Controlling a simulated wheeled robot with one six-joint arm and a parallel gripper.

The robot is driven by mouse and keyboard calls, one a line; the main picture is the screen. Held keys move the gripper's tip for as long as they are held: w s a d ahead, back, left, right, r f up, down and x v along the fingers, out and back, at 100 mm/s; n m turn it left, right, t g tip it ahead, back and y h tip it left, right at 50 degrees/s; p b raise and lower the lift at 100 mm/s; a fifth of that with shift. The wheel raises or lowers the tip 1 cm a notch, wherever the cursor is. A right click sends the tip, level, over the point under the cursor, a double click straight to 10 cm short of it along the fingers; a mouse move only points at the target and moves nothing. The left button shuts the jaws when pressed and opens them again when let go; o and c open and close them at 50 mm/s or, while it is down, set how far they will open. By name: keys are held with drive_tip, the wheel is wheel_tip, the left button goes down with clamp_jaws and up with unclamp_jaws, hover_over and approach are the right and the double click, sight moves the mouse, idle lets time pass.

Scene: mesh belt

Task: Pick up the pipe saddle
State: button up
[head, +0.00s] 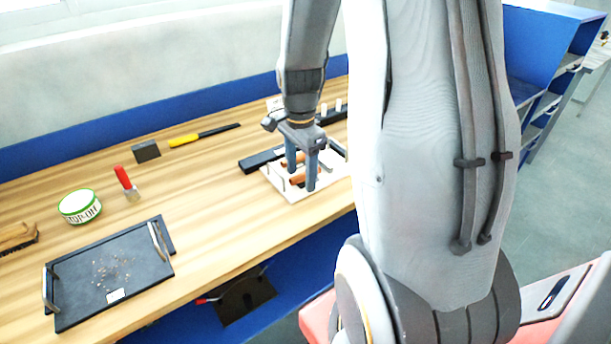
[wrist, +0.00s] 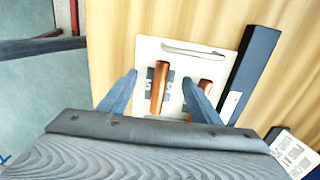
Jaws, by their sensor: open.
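Two copper-coloured rounded pieces lie on a white tray (wrist: 148,52) in the wrist view; I cannot tell for certain which one is the pipe saddle. The left copper piece (wrist: 159,88) lies between my fingers, over a dark printed patch. The right copper piece (wrist: 204,88) is beside my right finger and partly hidden by it. My gripper (wrist: 160,78) is open and empty, pointing down over the tray. In the head view my gripper (head: 301,178) is above the tray (head: 277,184), with the copper pieces partly hidden behind the fingers.
A long black bar (wrist: 252,68) lies along the tray's right side. The bench between is clear.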

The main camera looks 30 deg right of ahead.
sight(301, 174)
drive_tip(key=c, duration=1.4)
drive_tip(key=shift+r, duration=0.1)
wheel_tip(301, 174, up, 10)
drive_tip(key=shift+b, duration=0.9)
drive_tip(key=shift+f+b, duration=2.15)
drive_tip(key=shift+f, duration=2.85)
drive_tip(key=shift+w+d, duration=0.1)
drive_tip(key=shift+d, duration=0.8)
drive_tip(key=o, duration=1.4)
